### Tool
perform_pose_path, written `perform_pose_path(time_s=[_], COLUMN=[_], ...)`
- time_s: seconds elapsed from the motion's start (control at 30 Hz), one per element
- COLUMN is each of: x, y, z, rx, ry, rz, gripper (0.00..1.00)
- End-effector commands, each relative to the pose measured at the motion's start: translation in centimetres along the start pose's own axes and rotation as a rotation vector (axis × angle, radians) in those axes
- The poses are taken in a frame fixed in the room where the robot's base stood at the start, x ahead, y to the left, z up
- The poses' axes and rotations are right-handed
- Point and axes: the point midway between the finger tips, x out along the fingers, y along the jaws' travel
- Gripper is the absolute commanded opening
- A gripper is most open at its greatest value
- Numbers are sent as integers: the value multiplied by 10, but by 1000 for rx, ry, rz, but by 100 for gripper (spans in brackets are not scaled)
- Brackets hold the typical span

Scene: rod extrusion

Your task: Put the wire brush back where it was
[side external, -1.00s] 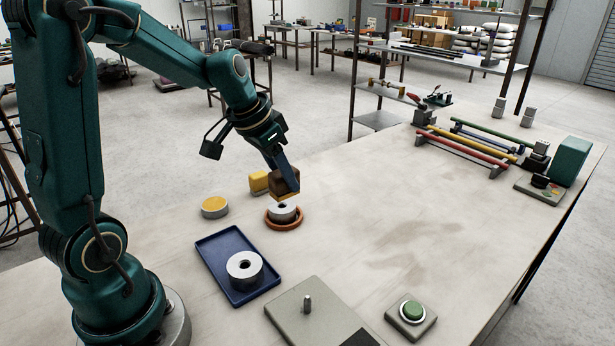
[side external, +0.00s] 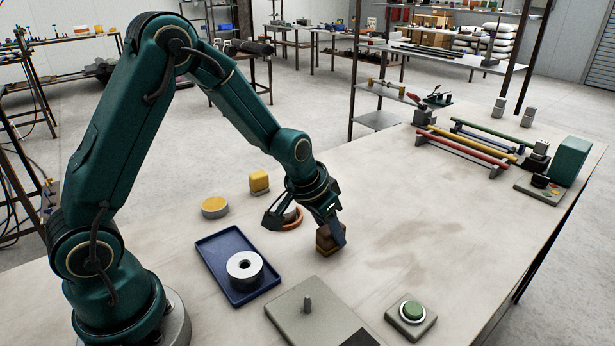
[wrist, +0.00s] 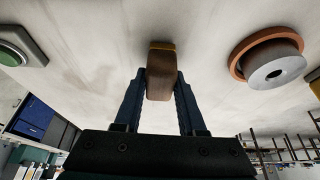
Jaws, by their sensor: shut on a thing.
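The wire brush is a brown block with a yellowish bristle edge; it shows in the side view (side external: 328,241) and in the wrist view (wrist: 161,72). My gripper (side external: 334,230) is shut on it, with one blue finger on each side of the block in the wrist view (wrist: 160,92). The brush is held bristles down, at or just above the bare tabletop, to the right of the orange ring (side external: 292,224). I cannot tell whether the bristles touch the table. My wrist hides most of the ring in the side view.
The orange ring with a metal die (wrist: 276,72) stands close by. A blue tray (side external: 213,252) holds another die (side external: 245,266). A grey plate with a peg (side external: 308,304) and a green button (side external: 412,311) are in front. A yellow block (side external: 259,182) and yellow-topped disc (side external: 214,207) lie behind.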

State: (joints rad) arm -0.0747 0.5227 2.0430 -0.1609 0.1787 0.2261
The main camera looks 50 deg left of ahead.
Motion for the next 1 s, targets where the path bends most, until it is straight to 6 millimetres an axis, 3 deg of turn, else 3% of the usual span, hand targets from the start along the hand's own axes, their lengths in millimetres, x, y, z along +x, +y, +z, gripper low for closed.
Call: perform_pose_path(time_s=[0.3,0.33,0.4,0.77,1.0], x=[3,3,2,0,-25], y=[0,0,0,0,0], z=[2,1,1,0,-2], rx=[-1,-1,0,1,0], ry=[-2,-1,-1,1,6], rz=[1,1,1,0,0], gripper=[0,51,70,70,70])
